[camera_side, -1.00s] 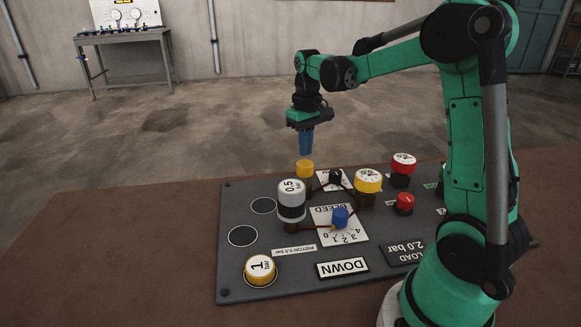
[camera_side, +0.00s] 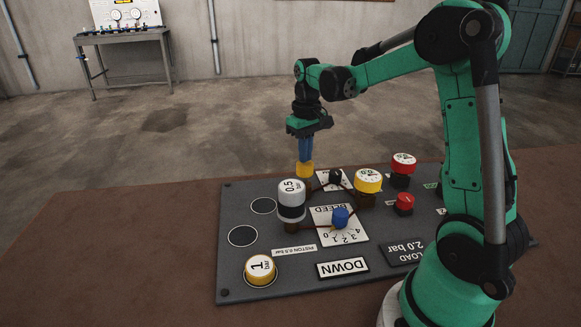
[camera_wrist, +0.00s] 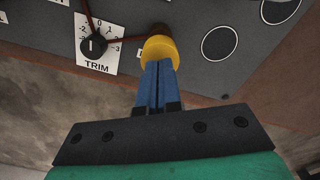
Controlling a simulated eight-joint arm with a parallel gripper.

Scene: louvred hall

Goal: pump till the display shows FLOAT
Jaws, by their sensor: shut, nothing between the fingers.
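My gripper (camera_side: 305,160) is shut with nothing between its blue fingers. It points down, and its tips are at the top of the yellow button (camera_side: 305,170), seemingly touching it. In the wrist view the fingertips (camera_wrist: 157,66) overlap the yellow button (camera_wrist: 159,48). The display plate (camera_side: 343,268) at the panel's front reads DOWN. A silver cylinder marked 0.5 (camera_side: 291,196) stands on the panel. The blue bleed knob (camera_side: 341,217) sits on a 0 to 4 scale. Another plate (camera_side: 403,251) reads LOAD 2.0 bar.
A trim knob (camera_wrist: 95,45) is close to the button. A yellow gauge (camera_side: 368,181), a red-topped gauge (camera_side: 403,165), a red knob (camera_side: 404,202) and a weight marked 1 (camera_side: 260,269) stand on the panel. Two empty circles (camera_side: 243,236) lie at left.

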